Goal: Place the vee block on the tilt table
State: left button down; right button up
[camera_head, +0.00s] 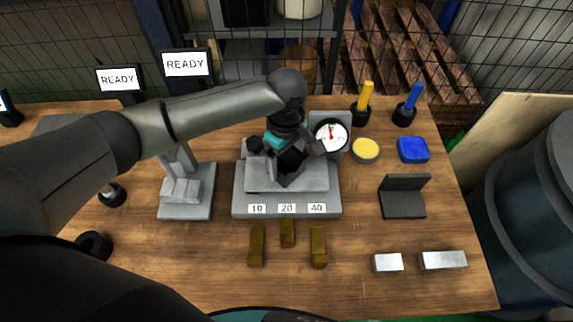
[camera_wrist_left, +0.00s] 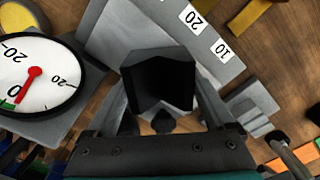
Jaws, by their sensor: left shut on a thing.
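My left gripper (camera_head: 290,158) reaches over the grey tilt table (camera_head: 250,207), which has labels 10, 20 and 40 on its front and a dial gauge (camera_head: 331,135) at its back right. The gripper is shut on the dark vee block (camera_head: 289,166), mostly hidden by the gripper in the head view. In the left wrist view the vee block (camera_wrist_left: 158,82) sits between the two fingers, its notched edge showing, with the tilt table (camera_wrist_left: 120,30) around and behind it. I cannot tell whether the block touches the plate. My right gripper is not in view.
Brass-coloured blocks (camera_head: 256,246) lie in front of the tilt table. A grey stepped fixture (camera_head: 185,195) stands at its left. A dark angled plate (camera_head: 403,200), blue box (camera_head: 413,150), yellow-topped tin (camera_head: 365,151) and two silver blocks (camera_head: 443,260) are at the right.

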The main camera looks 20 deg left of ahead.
aim_at(286, 162)
pick_arm(q)
jog(key=shift+w+f, duration=0.1)
jog(key=shift+w, duration=0.3)
jog(key=shift+f, duration=0.1)
grip_release()
jog(key=shift+s+a+f, duration=0.1)
jog(key=shift+s+f, duration=0.05)
notch_tip(286, 162, up, 12)
jog(key=p, duration=0.2)
dwell(0.6)
